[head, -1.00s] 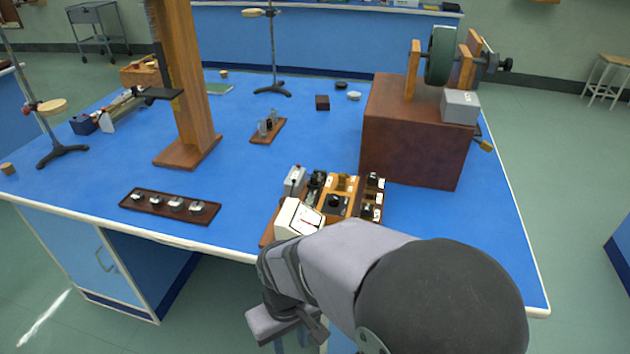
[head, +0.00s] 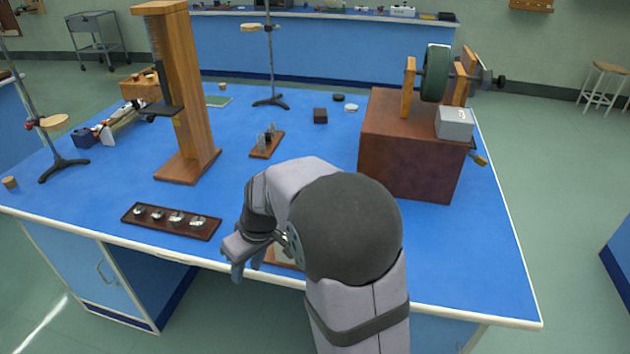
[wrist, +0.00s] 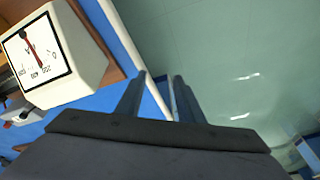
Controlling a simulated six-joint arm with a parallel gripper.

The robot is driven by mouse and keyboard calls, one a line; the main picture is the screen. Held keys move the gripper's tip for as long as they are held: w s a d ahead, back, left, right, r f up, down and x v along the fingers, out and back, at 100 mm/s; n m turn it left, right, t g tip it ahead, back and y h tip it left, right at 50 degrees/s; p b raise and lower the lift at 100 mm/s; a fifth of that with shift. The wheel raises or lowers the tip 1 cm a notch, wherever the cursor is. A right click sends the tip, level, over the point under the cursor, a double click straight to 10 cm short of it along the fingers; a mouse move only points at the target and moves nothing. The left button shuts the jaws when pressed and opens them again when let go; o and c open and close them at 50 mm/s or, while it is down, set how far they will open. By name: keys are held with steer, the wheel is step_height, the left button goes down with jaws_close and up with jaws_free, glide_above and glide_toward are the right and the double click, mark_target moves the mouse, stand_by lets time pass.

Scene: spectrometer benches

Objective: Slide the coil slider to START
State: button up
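No START label is readable, and I cannot tell which part is the coil slider. A tall wooden column (head: 187,90) at the left carries a scale and a black carriage (head: 163,110) at mid-height. A dark green coil-like ring (head: 435,73) stands between wooden posts on the brown box (head: 410,160) at the right. My gripper (head: 247,272) is over the table's front edge, far from both. In the wrist view my gripper (wrist: 160,80) has its two fingers apart with nothing between them; it is open.
A white dial meter (wrist: 50,55) is beside my fingers in the wrist view; its wooden board (head: 285,259) is mostly hidden by my arm. A dark tray (head: 170,221) with several small pieces lies at the front left.

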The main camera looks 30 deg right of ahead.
steer(key=shift+n, duration=0.6)
steer(key=w+d+r+p, duration=0.1)
steer(key=w+d+r, duration=0.1)
steer(key=w, duration=0.1)
steer(key=w+d+r+p, duration=0.2)
steer(key=d, duration=0.1)
steer(key=shift+w+d+r, duration=0.15)
steer(key=shift+w+r, duration=0.05)
steer(key=shift+w, duration=0.2)
steer(key=w+d+r+n+p, duration=0.2)
steer(key=d+p, duration=0.1)
steer(key=d, duration=0.4)
steer(key=w+d+r+n+y+p, duration=0.15)
steer(key=d+p, duration=0.25)
steer(key=d, duration=0.4)
steer(key=w+d+r+n+p, duration=0.1)
steer(key=d+r+p, duration=0.2)
steer(key=d, duration=0.4)
steer(key=shift+p+x, duration=1.6)
steer(key=shift+x, duration=2.1)
steer(key=shift+w+d, duration=0.1)
steer(key=shift+w, duration=0.05)
jaws_close()
